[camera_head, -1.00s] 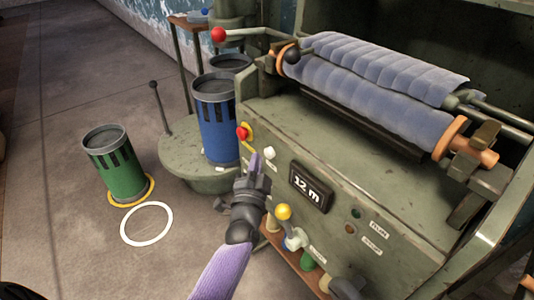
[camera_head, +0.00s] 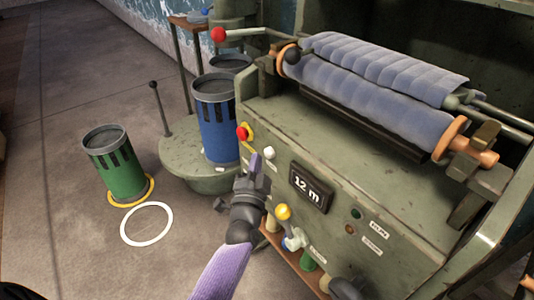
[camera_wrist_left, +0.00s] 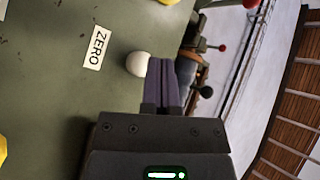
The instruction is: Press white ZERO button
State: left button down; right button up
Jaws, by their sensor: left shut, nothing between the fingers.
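The white ZERO button (camera_head: 269,153) is a small round knob on the green machine's front panel, right of the red button. In the left wrist view the white button (camera_wrist_left: 139,64) stands beside the ZERO label (camera_wrist_left: 97,48). My left gripper (camera_head: 254,162) is shut and empty, its purple fingers just left of and below the button in the head view. In the left wrist view the fingertips (camera_wrist_left: 162,64) are close beside the button; I cannot tell whether they touch it. My right gripper is not in view.
A red button (camera_head: 242,133) on a yellow base sits left of the white one. A yellow knob (camera_head: 284,211) is below. A blue bin (camera_head: 218,125) and a green bin (camera_head: 117,165) stand to the left.

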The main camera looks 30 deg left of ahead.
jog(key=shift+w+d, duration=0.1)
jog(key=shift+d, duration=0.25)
pick_arm(q)
jog(key=shift+w+d, duration=0.1)
jog(key=shift+w, duration=0.05)
jog(key=shift+w+d, duration=0.1)
jog(key=shift+w, duration=0.15)
jog(key=shift+w, duration=0.1)
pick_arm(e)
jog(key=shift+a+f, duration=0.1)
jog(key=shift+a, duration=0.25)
pick_arm(q)
jog(key=shift+w+d, duration=0.15)
jog(key=shift+w, duration=0.15)
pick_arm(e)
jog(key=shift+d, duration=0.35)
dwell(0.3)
pick_arm(q)
jog(key=shift+s+a+p, duration=0.3)
jog(key=shift+s+p, duration=0.1)
jog(key=shift+s, duration=0.4)
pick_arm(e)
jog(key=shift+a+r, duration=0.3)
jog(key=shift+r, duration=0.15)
